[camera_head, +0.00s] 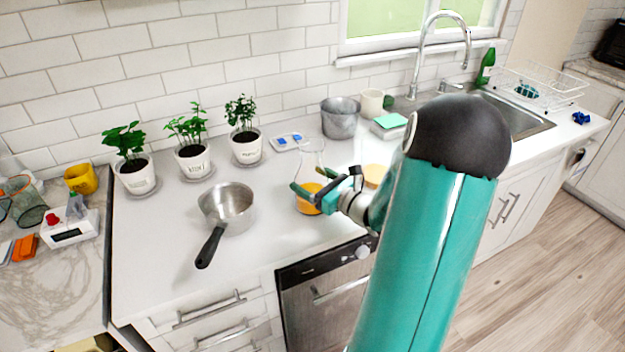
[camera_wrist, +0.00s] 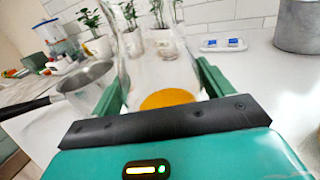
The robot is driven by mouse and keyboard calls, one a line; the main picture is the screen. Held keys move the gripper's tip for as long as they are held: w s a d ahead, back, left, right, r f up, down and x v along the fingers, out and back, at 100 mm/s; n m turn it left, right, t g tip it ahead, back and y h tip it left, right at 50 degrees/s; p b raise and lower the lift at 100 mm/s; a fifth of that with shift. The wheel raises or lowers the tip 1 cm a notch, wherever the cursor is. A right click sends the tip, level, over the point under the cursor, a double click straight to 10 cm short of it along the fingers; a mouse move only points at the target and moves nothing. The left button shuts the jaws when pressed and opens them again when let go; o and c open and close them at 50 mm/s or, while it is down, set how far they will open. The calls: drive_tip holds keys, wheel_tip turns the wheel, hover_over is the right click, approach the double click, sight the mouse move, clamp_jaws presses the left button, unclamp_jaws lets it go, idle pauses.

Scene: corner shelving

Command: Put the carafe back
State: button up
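The clear glass carafe (camera_head: 312,160) stands upright over the counter, with an orange content or disc (camera_head: 308,199) at its bottom. In the wrist view, the carafe (camera_wrist: 160,70) is between my green fingers, its neck running out of the top of the picture. My gripper (camera_head: 314,190) reaches it from the right, one finger on each side. The fingers are wide apart, and I cannot tell whether they touch the glass. The front bar of my gripper hides the carafe's lower edge in the wrist view. A round tan disc (camera_head: 375,174) lies right of the carafe, partly behind my arm.
A saucepan (camera_head: 228,206) stands left of the carafe, its black handle toward the front. Potted plants (camera_head: 247,146) line the wall. A blue-and-white item (camera_head: 289,141) and a metal pot (camera_head: 340,118) are behind. The sink (camera_head: 520,118) is right. Front counter is clear.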

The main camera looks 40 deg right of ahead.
drive_tip(key=shift+o, duration=0.7)
